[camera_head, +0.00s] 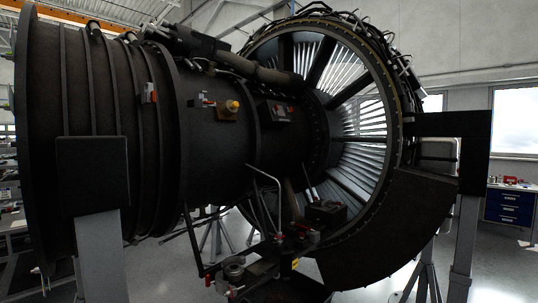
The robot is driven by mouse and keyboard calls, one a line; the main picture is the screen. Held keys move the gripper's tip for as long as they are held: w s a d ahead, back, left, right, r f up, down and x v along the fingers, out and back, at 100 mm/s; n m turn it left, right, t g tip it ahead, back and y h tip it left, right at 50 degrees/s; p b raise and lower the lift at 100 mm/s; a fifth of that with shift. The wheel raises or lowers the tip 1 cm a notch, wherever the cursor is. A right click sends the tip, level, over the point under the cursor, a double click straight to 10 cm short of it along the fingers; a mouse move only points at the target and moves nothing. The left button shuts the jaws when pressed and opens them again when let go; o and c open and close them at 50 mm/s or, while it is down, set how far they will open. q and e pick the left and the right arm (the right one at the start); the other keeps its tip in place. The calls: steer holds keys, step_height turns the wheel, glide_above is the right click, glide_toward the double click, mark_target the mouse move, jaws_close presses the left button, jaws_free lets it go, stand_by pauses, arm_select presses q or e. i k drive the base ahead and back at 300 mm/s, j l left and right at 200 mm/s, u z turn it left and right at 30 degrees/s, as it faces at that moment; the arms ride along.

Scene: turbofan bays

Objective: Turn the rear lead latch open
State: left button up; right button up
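The turbofan engine (215,150) fills most of the head view, dark and lying on its side. Neither of my grippers is in view.
Dark accessory parts and pipes (240,272) hang below the engine. Grey posts with dark blocks stand at the left (100,250) and right (465,235). A blue drawer cabinet (510,207) is at the far right. Grey floor shows beneath.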

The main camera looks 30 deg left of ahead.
mark_target(151, 93)
steer(key=u, duration=1.6)
steer(key=l, duration=0.35)
